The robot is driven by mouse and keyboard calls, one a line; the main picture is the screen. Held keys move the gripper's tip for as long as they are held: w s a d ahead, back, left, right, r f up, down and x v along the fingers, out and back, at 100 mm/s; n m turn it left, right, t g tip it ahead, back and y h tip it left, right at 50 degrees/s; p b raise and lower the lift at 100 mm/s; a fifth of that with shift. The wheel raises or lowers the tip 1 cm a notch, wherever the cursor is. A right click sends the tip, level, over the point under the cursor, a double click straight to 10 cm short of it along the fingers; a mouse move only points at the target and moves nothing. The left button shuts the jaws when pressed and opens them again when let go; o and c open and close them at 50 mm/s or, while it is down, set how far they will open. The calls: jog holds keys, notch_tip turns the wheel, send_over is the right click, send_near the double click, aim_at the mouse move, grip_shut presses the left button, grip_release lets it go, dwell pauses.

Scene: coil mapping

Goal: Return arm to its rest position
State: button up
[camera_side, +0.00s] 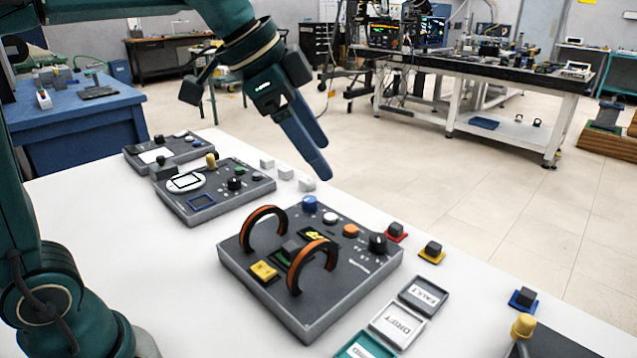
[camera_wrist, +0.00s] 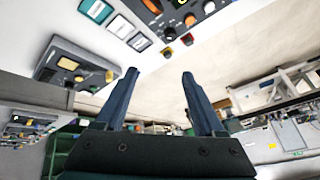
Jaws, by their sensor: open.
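My gripper (camera_side: 322,158) hangs in the air above and behind the main coil panel (camera_side: 240,262) in the side view. Its two blue fingers point down and to the right, apart from the panel. In the wrist view my gripper (camera_wrist: 160,74) shows its two fingers spread with nothing between them. The panel carries two orange-and-black coil arches (camera_side: 265,228), knobs and a yellow block (camera_side: 264,271). Part of the panel shows at the top of the wrist view (camera_wrist: 196,8).
Labelled trays, including FAULT (camera_side: 423,295) and DRIFT (camera_side: 397,325), lie right of the panel. Small red (camera_side: 396,232), yellow (camera_side: 432,252) and blue (camera_side: 522,298) pieces stand along the white table's edge (camera_side: 450,330). A second panel (camera_side: 215,190) and small white cubes (camera_side: 285,172) sit behind.

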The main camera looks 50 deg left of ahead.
jog(key=s+a+f+n+y, duration=0.1)
jog(key=s+f+n, duration=0.3)
jog(key=s, duration=0.3)
jog(key=s+a+f+n+y, duration=0.1)
jog(key=s+f+n, duration=0.3)
jog(key=s, duration=0.4)
jog(key=shift+s+a+f+n, duration=0.3)
jog(key=shift+a+f+n, duration=0.1)
jog(key=shift+a+f, duration=0.3)
jog(key=shift+d, duration=0.1)
